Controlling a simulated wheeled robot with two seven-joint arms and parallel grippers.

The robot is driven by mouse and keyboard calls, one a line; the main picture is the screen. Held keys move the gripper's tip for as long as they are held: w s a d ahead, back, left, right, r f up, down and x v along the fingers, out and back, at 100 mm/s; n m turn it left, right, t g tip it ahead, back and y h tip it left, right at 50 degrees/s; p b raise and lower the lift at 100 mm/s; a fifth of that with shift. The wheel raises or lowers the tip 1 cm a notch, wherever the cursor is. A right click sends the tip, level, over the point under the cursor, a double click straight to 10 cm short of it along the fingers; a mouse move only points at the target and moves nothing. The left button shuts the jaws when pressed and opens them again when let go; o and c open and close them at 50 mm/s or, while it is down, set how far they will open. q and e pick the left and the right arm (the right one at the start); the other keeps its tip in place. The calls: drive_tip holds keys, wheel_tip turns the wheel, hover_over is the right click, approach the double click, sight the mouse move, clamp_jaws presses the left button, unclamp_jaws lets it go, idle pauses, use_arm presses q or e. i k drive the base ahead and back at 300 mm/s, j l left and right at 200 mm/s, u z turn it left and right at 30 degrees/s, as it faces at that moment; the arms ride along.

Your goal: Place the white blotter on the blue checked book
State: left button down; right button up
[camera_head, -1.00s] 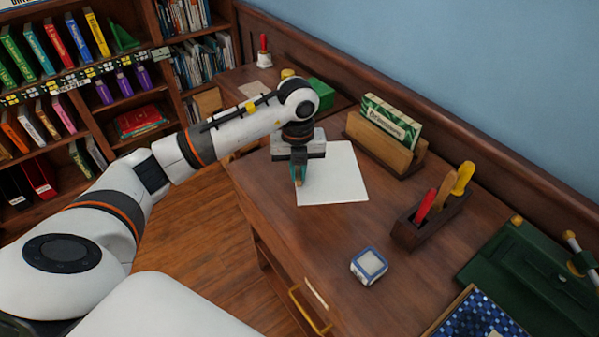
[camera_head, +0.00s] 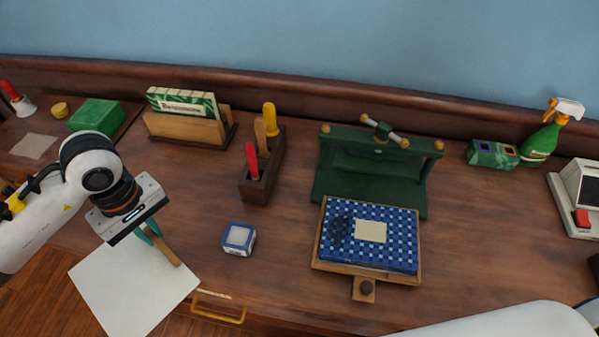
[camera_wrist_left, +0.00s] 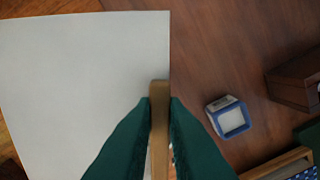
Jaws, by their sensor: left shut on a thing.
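The white blotter (camera_head: 120,290) is a flat sheet with a wooden strip (camera_head: 167,250) at its edge. My left gripper (camera_head: 148,235) is shut on that strip. In the left wrist view, the green fingers (camera_wrist_left: 159,108) close on the strip, and the sheet (camera_wrist_left: 80,80) spreads to the left. In the head view the sheet overlaps the desk's front edge, with floor showing beside it. The blue checked book (camera_head: 395,251), with a cream label, lies flat on a wooden board (camera_head: 335,267) in front of the green press, right of the gripper. My right gripper is out of view.
A small blue-and-white block (camera_head: 239,239) and a tool holder (camera_head: 258,185) with upright handles stand between blotter and book. The green press (camera_head: 372,170) rises behind the book. A card rack (camera_head: 190,128) stands at the back. Bare desk lies right of the book.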

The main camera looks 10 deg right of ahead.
sight(369, 231)
drive_tip(key=k+l+z, duration=0.1)
drive_tip(key=l, duration=0.3)
drive_tip(key=k+l+z, duration=0.25)
drive_tip(key=k+l, duration=0.15)
drive_tip(key=l, duration=0.4)
drive_tip(key=k+l+z, duration=0.15)
drive_tip(key=l, duration=0.25)
drive_tip(key=k+l+z, duration=0.1)
drive_tip(key=l, duration=0.35)
